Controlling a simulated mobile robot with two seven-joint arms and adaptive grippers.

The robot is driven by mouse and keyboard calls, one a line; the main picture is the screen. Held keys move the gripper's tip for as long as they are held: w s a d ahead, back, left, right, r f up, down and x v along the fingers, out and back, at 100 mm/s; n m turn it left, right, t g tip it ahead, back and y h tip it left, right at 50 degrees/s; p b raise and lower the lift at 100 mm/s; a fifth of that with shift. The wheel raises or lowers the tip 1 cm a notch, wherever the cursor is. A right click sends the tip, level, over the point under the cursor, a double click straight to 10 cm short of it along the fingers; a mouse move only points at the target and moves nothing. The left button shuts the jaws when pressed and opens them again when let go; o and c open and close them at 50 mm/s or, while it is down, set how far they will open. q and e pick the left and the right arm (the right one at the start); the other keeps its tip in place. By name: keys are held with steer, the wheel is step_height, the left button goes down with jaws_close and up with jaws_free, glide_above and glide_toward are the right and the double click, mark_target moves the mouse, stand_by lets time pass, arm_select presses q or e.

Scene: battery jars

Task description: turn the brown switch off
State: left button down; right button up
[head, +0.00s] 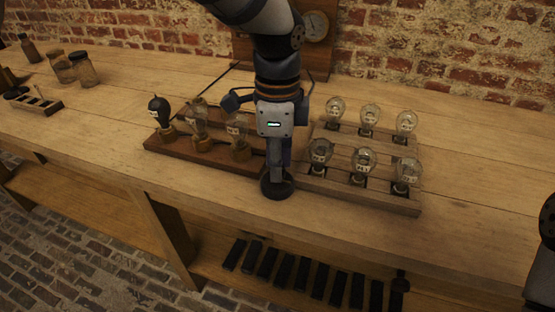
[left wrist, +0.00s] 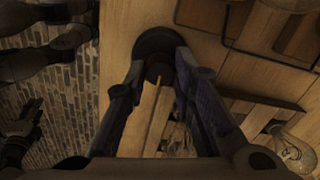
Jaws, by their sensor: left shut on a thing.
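The switch is a round, dark brown-black base (head: 277,190) at the front of the bench, between the two bulb boards. My left gripper (head: 279,168) points straight down onto it, and its fingers hide most of the knob. In the left wrist view the round switch base (left wrist: 155,42) lies at the fingertips. The fingers of the left gripper (left wrist: 160,68) close in on the small dark knob (left wrist: 158,74) and are shut on it. Which way the knob is turned cannot be told.
A dark brown board (head: 215,153) with several bulbs, one blackened, stands left of the switch. A paler board (head: 345,187) with several clear bulbs is close on the right. Glass jars (head: 84,70) stand at the far left. The bench front right (head: 470,225) is clear.

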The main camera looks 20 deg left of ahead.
steer(key=shift+r, duration=0.1)
arm_select(q)
steer(key=n+p, duration=0.1)
steer(key=n, duration=0.2)
steer(key=shift+r+p, duration=0.2)
steer(key=shift+p, duration=0.1)
steer(key=n+p, duration=0.1)
steer(key=n, duration=0.2)
steer(key=shift+f+n, duration=0.1)
steer(key=shift+n, duration=0.3)
steer(key=n, duration=0.4)
steer(key=shift+f+n, duration=0.15)
steer(key=shift+n, duration=0.15)
steer(key=n, duration=0.6)
arm_select(e)
steer(key=shift+t, duration=0.8)
steer(key=w+r, duration=0.1)
steer(key=w, duration=0.1)
steer(key=w+r, duration=0.1)
steer(key=r, duration=0.1)
steer(key=shift+w+r, duration=0.15)
steer(key=shift+w, duration=0.2)
arm_select(q)
steer(key=shift+n, duration=0.4)
steer(key=c, duration=1.3)
jaws_free()
steer(key=shift+c, duration=0.2)
